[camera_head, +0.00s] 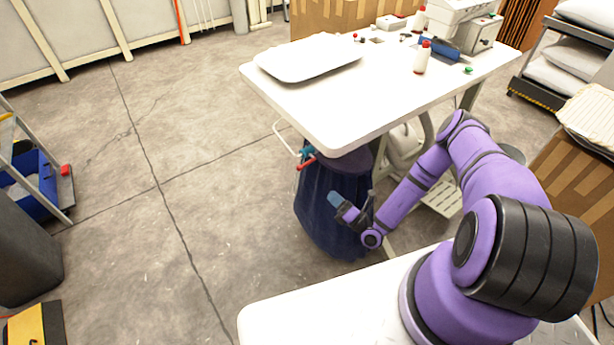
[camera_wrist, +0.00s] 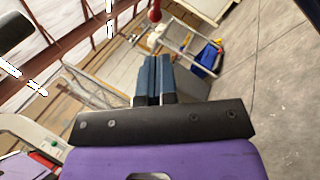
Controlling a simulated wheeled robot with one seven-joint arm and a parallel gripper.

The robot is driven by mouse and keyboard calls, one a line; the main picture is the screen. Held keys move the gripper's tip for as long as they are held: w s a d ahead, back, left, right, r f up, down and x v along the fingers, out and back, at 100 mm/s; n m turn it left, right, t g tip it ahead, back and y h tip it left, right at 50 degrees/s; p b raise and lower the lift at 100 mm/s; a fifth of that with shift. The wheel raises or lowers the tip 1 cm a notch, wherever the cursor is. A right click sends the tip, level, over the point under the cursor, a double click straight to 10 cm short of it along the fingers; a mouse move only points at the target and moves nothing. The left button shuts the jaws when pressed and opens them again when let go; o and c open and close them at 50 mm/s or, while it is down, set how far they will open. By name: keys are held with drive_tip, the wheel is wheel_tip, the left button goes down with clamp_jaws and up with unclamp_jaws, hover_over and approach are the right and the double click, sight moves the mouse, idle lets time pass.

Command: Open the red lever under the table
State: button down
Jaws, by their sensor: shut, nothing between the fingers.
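The red lever (camera_head: 307,163) shows in the head view under the left corner of the white table (camera_head: 330,138), beside a small teal part (camera_head: 306,152) at the top of a dark blue bag (camera_head: 318,215). My gripper (camera_head: 337,199) is in front of the bag, below and to the right of the lever and apart from it. Its blue fingers are together with nothing between them; they also show shut in the wrist view (camera_wrist: 154,62). A red rounded thing (camera_wrist: 155,15) beyond the fingertips in the wrist view may be part of the lever; I cannot tell.
The table carries a white tray (camera_head: 308,57), a red-capped bottle (camera_head: 421,58) and a white machine (camera_head: 467,22). A white bent rod (camera_head: 282,139) sticks out beside the lever. A white surface (camera_head: 300,308) lies in front.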

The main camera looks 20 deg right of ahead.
drive_tip(key=w+a+r+m, duration=0.2)
drive_tip(key=w+a+m, duration=0.1)
drive_tip(key=m, duration=0.6)
drive_tip(key=w+a+r+m+t+y, duration=0.1)
drive_tip(key=w+a+r+m, duration=0.1)
drive_tip(key=w+m, duration=0.3)
drive_tip(key=a+m, duration=0.1)
drive_tip(key=m, duration=0.3)
drive_tip(key=shift+w+a+m, duration=0.3)
drive_tip(key=shift+w+a, duration=0.05)
drive_tip(key=shift+a, duration=0.05)
idle(0.3)
drive_tip(key=shift+r, duration=0.15)
